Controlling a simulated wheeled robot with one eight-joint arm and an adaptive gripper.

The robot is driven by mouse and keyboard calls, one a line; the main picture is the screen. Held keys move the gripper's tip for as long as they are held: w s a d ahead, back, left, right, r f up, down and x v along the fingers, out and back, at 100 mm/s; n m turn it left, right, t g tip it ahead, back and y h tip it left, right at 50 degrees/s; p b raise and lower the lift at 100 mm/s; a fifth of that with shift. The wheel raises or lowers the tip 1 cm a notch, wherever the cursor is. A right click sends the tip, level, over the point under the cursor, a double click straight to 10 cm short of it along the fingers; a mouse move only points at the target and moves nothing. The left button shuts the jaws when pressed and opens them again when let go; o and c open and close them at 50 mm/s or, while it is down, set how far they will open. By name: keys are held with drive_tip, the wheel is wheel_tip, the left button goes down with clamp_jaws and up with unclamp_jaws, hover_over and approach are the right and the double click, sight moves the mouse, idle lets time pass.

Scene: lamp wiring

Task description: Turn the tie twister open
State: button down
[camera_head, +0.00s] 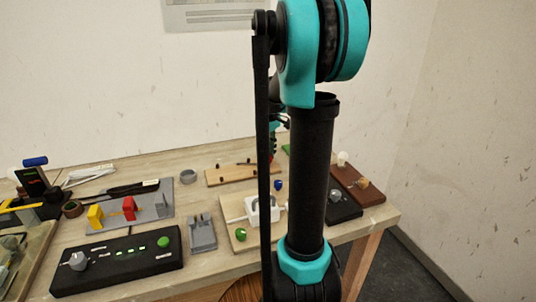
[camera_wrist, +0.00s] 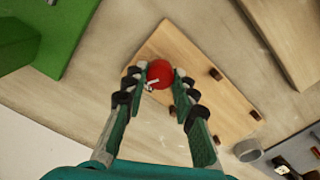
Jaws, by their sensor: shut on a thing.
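A red round knob (camera_wrist: 159,72), which looks like the tie twister, sits at one end of a light wooden board (camera_wrist: 195,70) in the wrist view. A small pale piece lies against its near edge. My gripper (camera_wrist: 159,77) has one finger on each side of the knob and is shut on it. In the head view the wooden board (camera_head: 228,177) lies toward the back of the table. My own arm hides the knob and most of my gripper there.
Small dark pegs (camera_wrist: 216,74) stand on the board. A grey ring (camera_wrist: 248,151) lies beside it, and a green block (camera_wrist: 50,35) is at the upper left. In the head view, a black control box (camera_head: 120,262) and a board with a white block (camera_head: 262,208) are nearer.

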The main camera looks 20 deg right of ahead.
sight(268, 156)
drive_tip(key=n, duration=0.5)
drive_tip(key=shift+n, duration=0.3)
idle(0.4)
drive_tip(key=c, duration=1.2)
unclamp_jaws()
wheel_tip(268, 156, up, 12)
